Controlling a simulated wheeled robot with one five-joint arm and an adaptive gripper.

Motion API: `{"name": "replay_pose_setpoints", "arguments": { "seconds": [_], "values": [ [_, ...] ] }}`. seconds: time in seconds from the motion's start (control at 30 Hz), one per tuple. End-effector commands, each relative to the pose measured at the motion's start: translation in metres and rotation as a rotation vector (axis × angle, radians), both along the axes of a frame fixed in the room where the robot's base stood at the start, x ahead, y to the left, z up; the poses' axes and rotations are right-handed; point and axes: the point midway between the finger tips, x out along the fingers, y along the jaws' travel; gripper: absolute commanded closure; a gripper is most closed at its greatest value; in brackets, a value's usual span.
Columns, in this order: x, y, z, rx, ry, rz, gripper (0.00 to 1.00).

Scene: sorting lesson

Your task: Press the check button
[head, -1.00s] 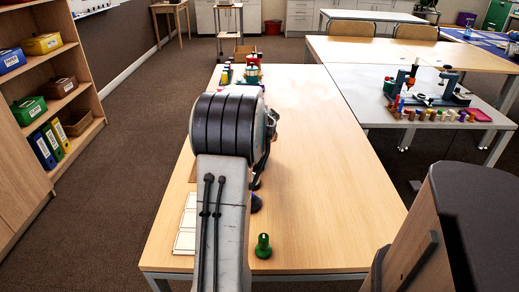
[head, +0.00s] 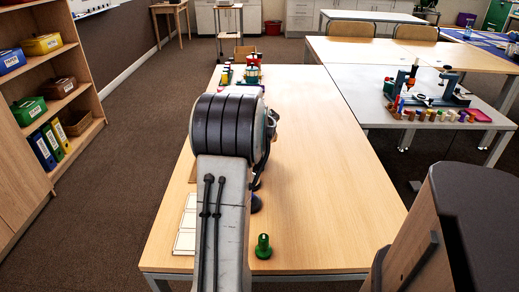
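I cannot make out a check button for certain. A small green knob-shaped piece (head: 263,246) stands upright on the near end of the long wooden table (head: 330,180). My arm reaches forward over the left side of this table and hides much of it. Only a bit of grey and teal hardware shows past the arm's right edge; the fingertips of my gripper are hidden behind the arm. Whether it is open or shut does not show. A dark piece and a blue piece (head: 256,204) show partly beside my arm, lower down.
White cards (head: 186,228) lie at the table's near left. Colourful items (head: 252,74) stand at its far end. A side table on the right holds a blue stand (head: 450,92) and several coloured pegs. A shelf (head: 60,95) with bins stands left. The table's right half is clear.

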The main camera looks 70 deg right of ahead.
Motion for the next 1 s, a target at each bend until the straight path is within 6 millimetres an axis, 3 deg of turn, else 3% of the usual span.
{"name": "replay_pose_setpoints", "arguments": {
  "seconds": [1.0],
  "values": [
    [0.0011,0.0001,-0.0090,0.000,-0.001,0.001,1.00]
  ]
}}
